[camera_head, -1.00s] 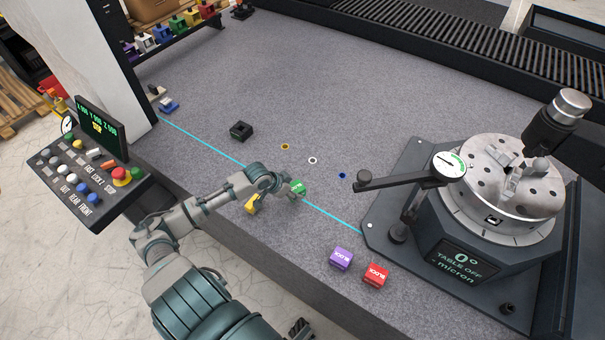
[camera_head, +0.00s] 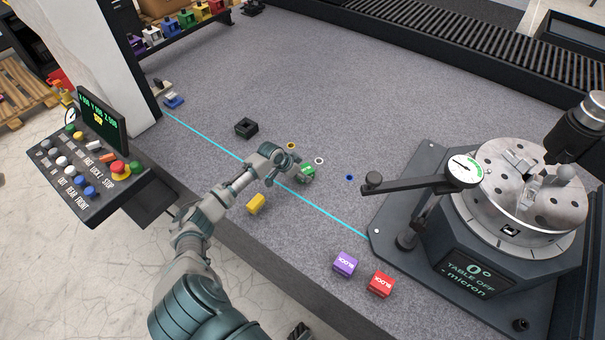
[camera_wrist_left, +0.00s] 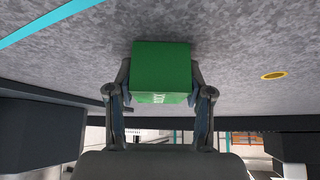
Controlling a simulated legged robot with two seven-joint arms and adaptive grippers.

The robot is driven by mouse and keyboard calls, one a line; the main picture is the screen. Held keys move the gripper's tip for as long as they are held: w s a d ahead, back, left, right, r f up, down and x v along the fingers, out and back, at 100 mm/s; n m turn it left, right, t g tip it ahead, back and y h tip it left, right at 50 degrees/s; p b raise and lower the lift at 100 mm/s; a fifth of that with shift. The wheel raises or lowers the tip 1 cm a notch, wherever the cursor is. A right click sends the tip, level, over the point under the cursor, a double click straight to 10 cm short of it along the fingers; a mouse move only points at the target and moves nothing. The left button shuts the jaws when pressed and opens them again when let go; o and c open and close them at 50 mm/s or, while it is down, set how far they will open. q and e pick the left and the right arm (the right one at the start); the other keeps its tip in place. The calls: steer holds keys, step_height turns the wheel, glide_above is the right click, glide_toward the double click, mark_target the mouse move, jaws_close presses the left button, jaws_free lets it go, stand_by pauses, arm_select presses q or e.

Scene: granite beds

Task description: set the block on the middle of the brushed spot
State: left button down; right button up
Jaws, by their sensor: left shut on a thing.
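My left gripper (camera_head: 301,175) is shut on the green block (camera_head: 308,170). In the left wrist view the block (camera_wrist_left: 160,68) sits between both fingers (camera_wrist_left: 162,95). It is over the granite, just past the cyan line; its exact height is hard to tell. Three small rings lie on the granite beyond it: orange (camera_head: 291,146), white (camera_head: 319,160) and blue (camera_head: 349,177). The white ring is nearest the block. I cannot tell which spot is the brushed one. A dark piece at the bottom edge may be my right gripper (camera_head: 300,331).
A yellow block (camera_head: 255,204) lies near my left forearm. Purple (camera_head: 344,264) and red (camera_head: 380,284) blocks lie by the front edge. A black square piece (camera_head: 246,128) lies farther back. The rotary table (camera_head: 505,235) and its dial arm (camera_head: 420,183) stand at right.

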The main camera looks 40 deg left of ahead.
arm_select(q)
steer(key=shift+c, duration=2.2)
jaws_free()
steer(key=shift+s+a+f, duration=0.1)
steer(key=shift+a+f, duration=0.05)
arm_select(e)
steer(key=shift+w+a, duration=0.1)
steer(key=shift+a, duration=0.05)
arm_select(q)
steer(key=shift+r, duration=0.25)
steer(key=p+v, duration=0.3)
steer(key=v, duration=0.8)
steer(key=shift+s+r, duration=0.2)
steer(key=shift+r, duration=0.1)
arm_select(e)
steer(key=s+x, duration=0.1)
steer(key=x, duration=0.7)
steer(key=shift+f, duration=0.4)
steer(key=shift+s, duration=0.15)
